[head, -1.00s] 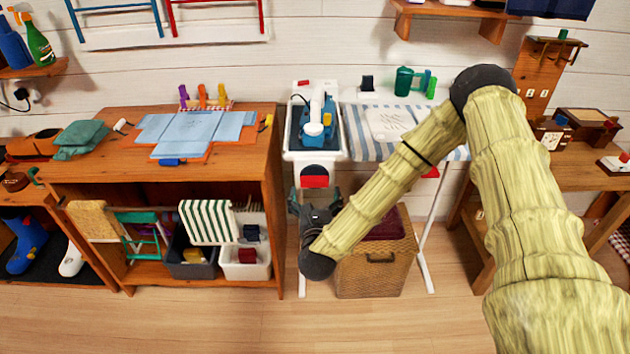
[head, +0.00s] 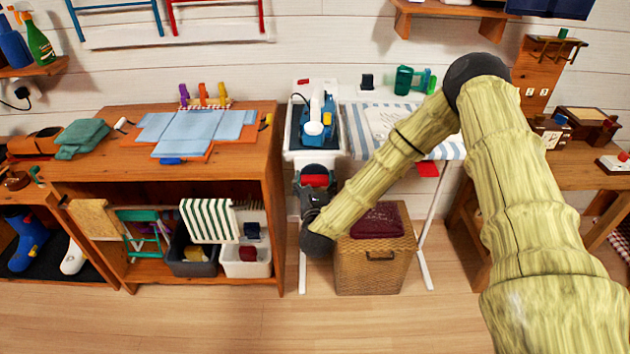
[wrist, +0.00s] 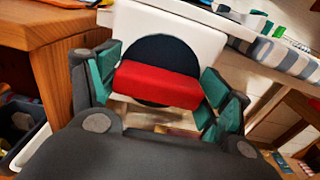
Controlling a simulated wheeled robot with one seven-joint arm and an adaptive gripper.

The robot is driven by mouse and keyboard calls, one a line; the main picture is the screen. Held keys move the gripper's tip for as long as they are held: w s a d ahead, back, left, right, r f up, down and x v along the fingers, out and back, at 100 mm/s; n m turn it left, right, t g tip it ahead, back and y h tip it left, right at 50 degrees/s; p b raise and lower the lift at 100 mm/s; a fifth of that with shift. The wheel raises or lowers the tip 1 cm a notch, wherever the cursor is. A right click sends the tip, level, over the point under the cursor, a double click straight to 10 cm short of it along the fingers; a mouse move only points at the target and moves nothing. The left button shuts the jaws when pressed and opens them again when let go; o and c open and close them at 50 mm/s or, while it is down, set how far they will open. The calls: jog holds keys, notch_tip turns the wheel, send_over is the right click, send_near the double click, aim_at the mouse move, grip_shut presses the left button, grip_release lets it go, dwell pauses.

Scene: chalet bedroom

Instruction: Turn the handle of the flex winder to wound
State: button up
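The flex winder is a dark round disc (wrist: 160,48) on a white panel (wrist: 206,42) below the end of the ironing board. Its red bar handle (wrist: 160,86) lies roughly level across the disc; it also shows in the head view (head: 315,181). My gripper (wrist: 162,88) is open, with one green-padded finger to the left of the handle and the other to the right. The fingertips are very near the handle's ends; I cannot tell whether they touch. In the head view my gripper (head: 314,187) is just below and in front of the handle, partly hidden by my wrist.
A blue iron (head: 314,128) stands on the ironing board (head: 352,130) above. A wooden cabinet (head: 230,165) stands close to the left. A wicker basket (head: 370,270) with dark red cloth sits below right. The floor in front is clear.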

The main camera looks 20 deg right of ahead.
jog(key=shift+r, duration=0.1)
jog(key=c, duration=0.3)
